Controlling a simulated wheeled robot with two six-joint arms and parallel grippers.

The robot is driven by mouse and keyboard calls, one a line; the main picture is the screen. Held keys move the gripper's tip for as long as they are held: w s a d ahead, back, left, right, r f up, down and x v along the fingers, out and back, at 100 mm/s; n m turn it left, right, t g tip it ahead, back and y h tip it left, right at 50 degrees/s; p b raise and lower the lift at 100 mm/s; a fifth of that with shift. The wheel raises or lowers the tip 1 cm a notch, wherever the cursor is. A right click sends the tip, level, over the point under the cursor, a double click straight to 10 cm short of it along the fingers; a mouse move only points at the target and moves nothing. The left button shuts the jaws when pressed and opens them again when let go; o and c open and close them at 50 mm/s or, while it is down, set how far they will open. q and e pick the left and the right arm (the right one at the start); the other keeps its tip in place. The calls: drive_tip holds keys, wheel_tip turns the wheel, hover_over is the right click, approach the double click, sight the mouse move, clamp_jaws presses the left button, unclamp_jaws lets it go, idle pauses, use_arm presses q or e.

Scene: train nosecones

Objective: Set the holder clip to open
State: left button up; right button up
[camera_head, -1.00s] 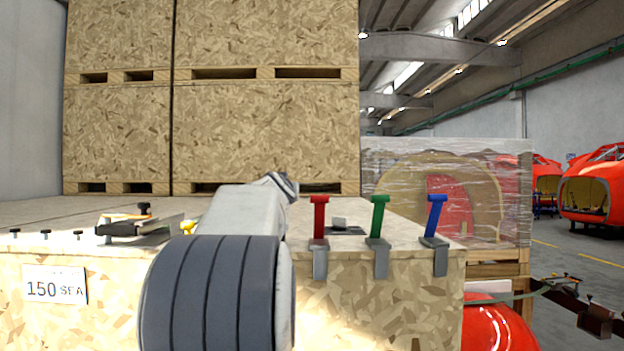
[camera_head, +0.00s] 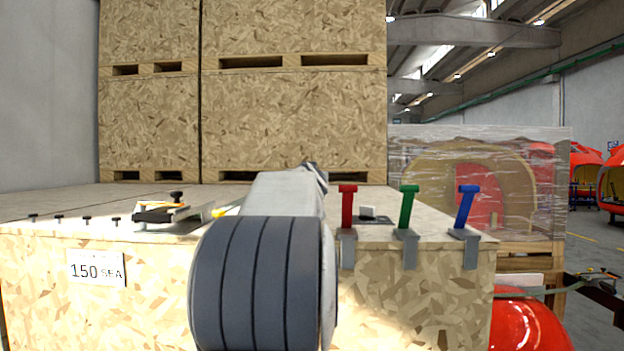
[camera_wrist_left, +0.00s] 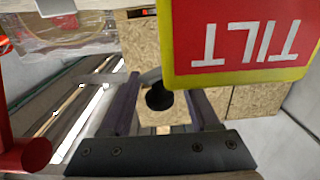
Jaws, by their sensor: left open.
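My left arm stands in front of the crate in the head view and hides its own gripper there. In the left wrist view my left gripper (camera_wrist_left: 162,112) is open. Its two dark fingers stand apart, and a round black knob (camera_wrist_left: 160,97) shows between them with a grey strip beside it. I cannot tell whether this is the holder clip or how far off it is. A dark clamp-like piece (camera_head: 165,214) with a black knob lies on the crate top in the head view, left of my arm. My right gripper is not in view.
Red (camera_head: 347,205), green (camera_head: 408,205) and blue (camera_head: 465,206) T-handles stand along the crate's (camera_head: 400,300) front edge. A red TILT sign (camera_wrist_left: 240,35) with a yellow border fills the wrist view's upper right. Stacked crates (camera_head: 290,120) stand behind.

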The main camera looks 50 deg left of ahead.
use_arm(q)
drive_tip(key=v, duration=1)
drive_tip(key=shift+d+b, duration=0.15)
drive_tip(key=shift+b, duration=0.15)
drive_tip(key=shift+s, duration=0.1)
drive_tip(key=shift+c, duration=0.4)
